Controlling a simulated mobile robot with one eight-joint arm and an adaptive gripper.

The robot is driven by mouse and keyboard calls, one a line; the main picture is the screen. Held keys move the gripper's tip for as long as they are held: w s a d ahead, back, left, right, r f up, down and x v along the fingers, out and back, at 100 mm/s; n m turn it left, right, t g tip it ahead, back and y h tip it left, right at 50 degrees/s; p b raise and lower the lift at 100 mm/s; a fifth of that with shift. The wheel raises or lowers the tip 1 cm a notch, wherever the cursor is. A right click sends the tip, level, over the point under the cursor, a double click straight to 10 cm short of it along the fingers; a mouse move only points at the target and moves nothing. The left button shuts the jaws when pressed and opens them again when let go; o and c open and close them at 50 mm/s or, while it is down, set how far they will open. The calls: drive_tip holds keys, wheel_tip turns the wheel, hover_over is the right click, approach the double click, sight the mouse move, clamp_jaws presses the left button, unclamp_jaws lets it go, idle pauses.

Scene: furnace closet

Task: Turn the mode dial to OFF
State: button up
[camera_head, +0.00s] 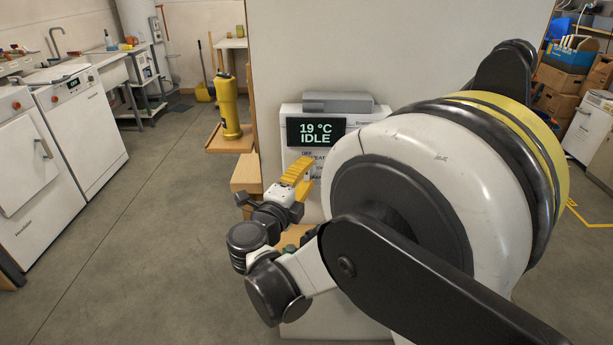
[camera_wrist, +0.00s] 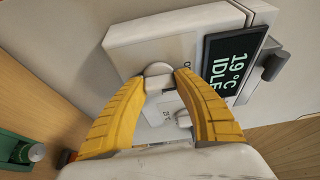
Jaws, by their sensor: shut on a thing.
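The white thermostat unit (camera_head: 292,112) is mounted on a pale wall panel. Its dark display (camera_head: 316,131) reads "19 °C IDLE"; the display also shows turned sideways in the wrist view (camera_wrist: 234,64). The mode dial (camera_wrist: 157,70) is a pale round knob on the unit's face. My gripper (camera_wrist: 160,80) has its two yellow fingers shut on the dial, one on each side. In the head view my gripper (camera_head: 301,172) is against the lower face of the unit, and the dial is hidden. The dial's pointing direction cannot be told.
A second small pale knob or lever (camera_wrist: 183,119) is close by on the unit. A yellow cylindrical object (camera_head: 228,104) stands on a wooden shelf (camera_head: 229,140) to the left. White appliances (camera_head: 82,125) line the far left. The floor between is clear.

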idle(0.5)
drive_tip(key=o, duration=1.2)
drive_tip(key=shift+c, duration=0.2)
drive_tip(key=v, duration=1.2)
